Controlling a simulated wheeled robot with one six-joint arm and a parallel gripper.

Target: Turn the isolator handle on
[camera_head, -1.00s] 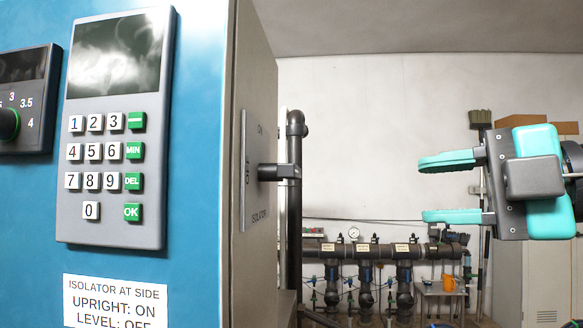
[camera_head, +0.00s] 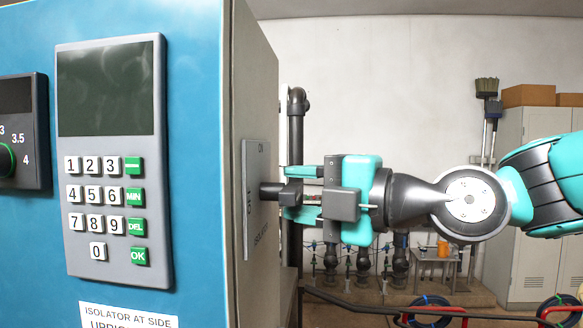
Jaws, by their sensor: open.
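The isolator handle (camera_head: 286,192) is a dark lever on a grey plate (camera_head: 250,205) on the cabinet's side face, at centre-left. The plate bears ON at its top, OFF at its left and ISOLATOR lower down. The handle appears level, pointing out to the right. My gripper (camera_head: 300,193) has teal fingers, one above and one below the handle's outer end, with gaps visible. It is open; whether a finger touches the handle I cannot tell.
The blue cabinet front (camera_head: 200,240) carries a keypad panel (camera_head: 115,165), a dial panel (camera_head: 22,135) and a partly cut-off white label (camera_head: 125,316). A vertical dark pipe (camera_head: 296,130) stands behind the handle. Lockers (camera_head: 520,220) stand at the right.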

